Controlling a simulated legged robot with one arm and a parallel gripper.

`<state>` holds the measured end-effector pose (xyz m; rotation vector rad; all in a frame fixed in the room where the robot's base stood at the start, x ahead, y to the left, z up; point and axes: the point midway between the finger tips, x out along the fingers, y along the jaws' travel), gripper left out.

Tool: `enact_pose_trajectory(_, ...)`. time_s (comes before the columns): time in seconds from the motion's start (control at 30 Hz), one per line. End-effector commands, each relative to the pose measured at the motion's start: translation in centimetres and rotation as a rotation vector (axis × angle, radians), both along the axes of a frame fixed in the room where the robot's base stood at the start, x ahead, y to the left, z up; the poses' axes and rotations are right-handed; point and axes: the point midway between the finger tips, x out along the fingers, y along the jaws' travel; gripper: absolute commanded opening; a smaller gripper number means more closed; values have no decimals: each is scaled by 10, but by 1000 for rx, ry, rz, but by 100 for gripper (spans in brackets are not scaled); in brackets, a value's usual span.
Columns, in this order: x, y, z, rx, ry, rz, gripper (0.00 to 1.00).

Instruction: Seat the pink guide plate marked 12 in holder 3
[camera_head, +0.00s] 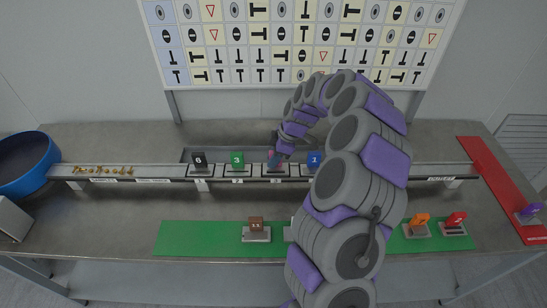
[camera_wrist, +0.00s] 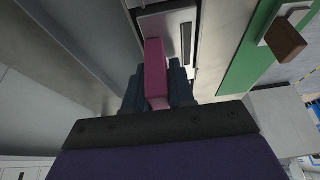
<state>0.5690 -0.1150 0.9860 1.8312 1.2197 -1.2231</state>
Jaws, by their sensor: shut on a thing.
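The pink guide plate (camera_wrist: 155,62) is between the two dark fingers of my gripper (camera_wrist: 156,88) in the wrist view, and the gripper is shut on it. Its marking cannot be read. In the head view a small pink edge of the plate (camera_head: 270,155) shows at my gripper (camera_head: 275,160), over the third place on the rail. Holder 3 (camera_head: 275,175) is below it, partly covered by the gripper. In the wrist view a grey holder with a dark slot (camera_wrist: 168,22) lies just beyond the plate. I cannot tell whether the plate touches the holder.
On the rail (camera_head: 155,171), a black plate marked 6 (camera_head: 199,159) and a green plate marked 3 (camera_head: 237,159) stand left of my gripper, a blue plate marked 1 (camera_head: 314,160) right. A brown plate (camera_head: 256,224) stands on the green mat (camera_head: 190,238). A blue bin (camera_head: 25,165) is far left.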

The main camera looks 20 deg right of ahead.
Motion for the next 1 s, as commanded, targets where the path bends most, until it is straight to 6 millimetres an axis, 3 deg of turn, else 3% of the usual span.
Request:
enact_pose_trajectory(0.83,0,0,-4,0,0,0,0)
enact_pose_trajectory(0.87,0,0,-4,0,0,0,25)
enact_pose_trajectory(1.0,0,0,-4,0,0,0,39)
